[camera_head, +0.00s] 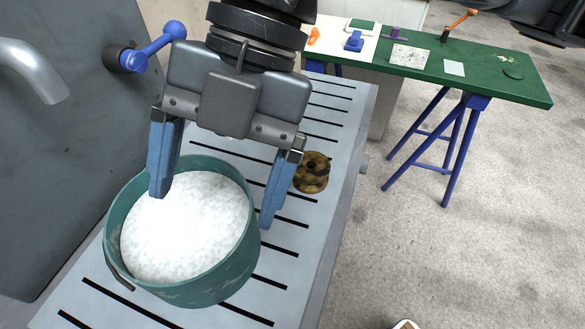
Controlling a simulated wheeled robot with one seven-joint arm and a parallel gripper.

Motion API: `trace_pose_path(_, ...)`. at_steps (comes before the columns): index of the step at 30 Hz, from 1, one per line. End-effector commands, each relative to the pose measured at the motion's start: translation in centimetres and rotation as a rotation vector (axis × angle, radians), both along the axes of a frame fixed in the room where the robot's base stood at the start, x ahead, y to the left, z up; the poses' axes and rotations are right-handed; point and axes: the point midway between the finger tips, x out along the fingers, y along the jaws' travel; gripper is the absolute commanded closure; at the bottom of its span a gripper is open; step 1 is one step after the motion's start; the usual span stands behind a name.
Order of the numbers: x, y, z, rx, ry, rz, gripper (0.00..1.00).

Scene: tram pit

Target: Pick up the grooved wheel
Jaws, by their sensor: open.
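The grooved wheel (312,172) is a small brown and black worn piece with a hole in its top. It sits on the grey slotted bench top (325,120), near its right edge. My gripper (216,205) is open, with its two blue fingers pointing down. The right finger is to the left of the wheel and in front of it in the picture. The left finger overlaps the rim of a green tub (245,262) in the picture; I cannot tell whether it touches. Nothing shows between the fingers except the tub and bench behind them.
The green tub holds white granules (185,235) and takes up the bench's near left. A grey wall panel with a blue lever (150,48) stands at left. A green table (500,82) with small items on blue trestles stands at the back right.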

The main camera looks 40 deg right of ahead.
Motion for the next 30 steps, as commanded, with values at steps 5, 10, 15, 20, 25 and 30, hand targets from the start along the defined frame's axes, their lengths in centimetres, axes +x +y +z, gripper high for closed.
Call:
trace_pose_path(5, 2.8, -7.2, -3.0, -0.312, -0.063, -0.13, 0.1)
trace_pose_path(10, 4.3, -12.0, -3.9, -0.49, -0.101, -0.214, 0.1)
trace_pose_path(15, 4.7, -13.7, -4.3, -0.552, -0.114, -0.246, 0.1)
trace_pose_path(20, 4.8, -13.8, -5.8, -0.552, -0.113, -0.246, 0.1)
trace_pose_path(25, 4.9, -14.1, -7.3, -0.551, -0.111, -0.245, 0.1)
trace_pose_path(30, 5.4, -15.0, -9.6, -0.55, -0.11, -0.246, 0.1)
